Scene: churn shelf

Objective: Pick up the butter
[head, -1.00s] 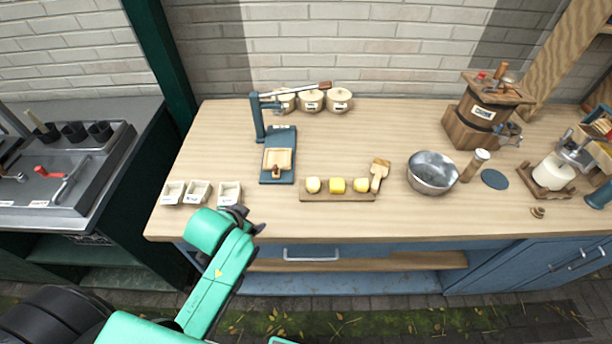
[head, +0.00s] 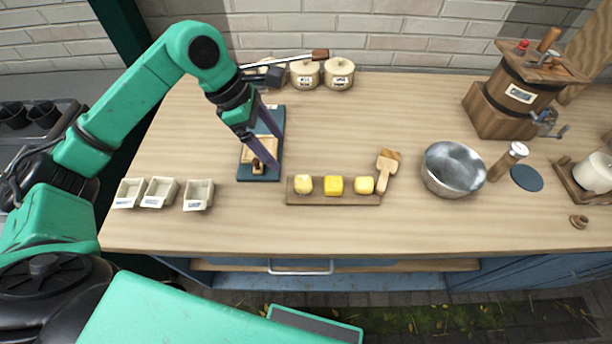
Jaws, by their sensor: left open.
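Three yellow butter pieces stand in a row on a wooden board: the left one (head: 304,184), the middle one (head: 334,185) and the right one (head: 365,185). The board (head: 330,199) lies near the front of the table. My left gripper (head: 268,160) points down over the blue press stand (head: 275,125), left of the board and apart from the butter. Its two dark fingers are open. They partly hide the wooden mould (head: 258,152) on the stand. My right gripper is not in view.
Three small white trays (head: 158,192) stand at the left front. A wooden paddle (head: 387,165) rests at the board's right end, with a metal bowl (head: 453,169) farther right. Lidded pots (head: 339,73) and a wooden churn (head: 520,95) stand behind. The table's front strip is clear.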

